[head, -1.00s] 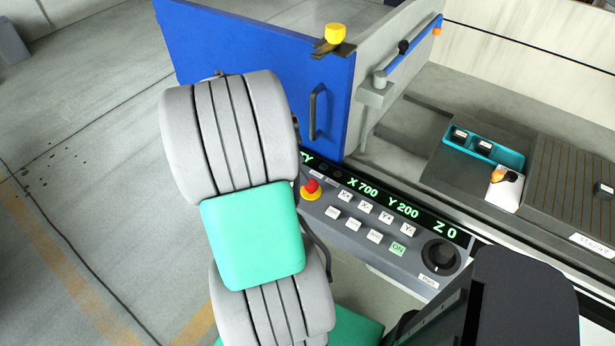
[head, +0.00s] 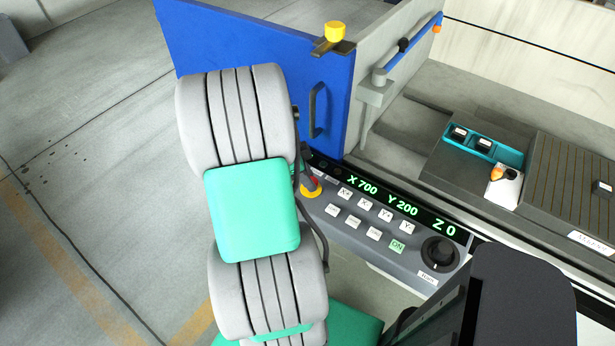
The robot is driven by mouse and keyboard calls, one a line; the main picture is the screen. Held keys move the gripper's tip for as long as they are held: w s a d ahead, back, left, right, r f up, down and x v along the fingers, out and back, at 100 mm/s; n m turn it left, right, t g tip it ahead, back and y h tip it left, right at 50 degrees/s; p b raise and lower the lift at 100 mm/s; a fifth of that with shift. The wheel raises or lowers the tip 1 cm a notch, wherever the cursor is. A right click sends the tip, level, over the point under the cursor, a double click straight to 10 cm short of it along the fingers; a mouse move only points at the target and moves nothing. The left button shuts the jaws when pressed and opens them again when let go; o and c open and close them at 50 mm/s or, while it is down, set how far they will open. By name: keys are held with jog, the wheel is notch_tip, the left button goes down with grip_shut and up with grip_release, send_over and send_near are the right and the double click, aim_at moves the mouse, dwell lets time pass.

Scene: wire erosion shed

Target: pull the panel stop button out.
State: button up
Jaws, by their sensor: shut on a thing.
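The panel stop button (head: 314,182) is a red knob on a yellow base, at the left end of the control panel (head: 372,262). My arm covers its left side. My gripper (head: 306,172) shows only as a thin dark part beside my grey arm, mostly hidden behind it. It is at the stop button and shut on it. A strip of the red knob and the yellow base still show. I cannot tell how far out the knob sits.
The panel has a green display (head: 400,206), several white keys, a green ON key (head: 397,246) and a black dial (head: 438,252). A blue door (head: 262,55) with a dark handle (head: 316,112) stands just behind. A teal tray (head: 484,149) sits at the right.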

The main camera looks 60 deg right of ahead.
grip_shut()
dwell(0.8)
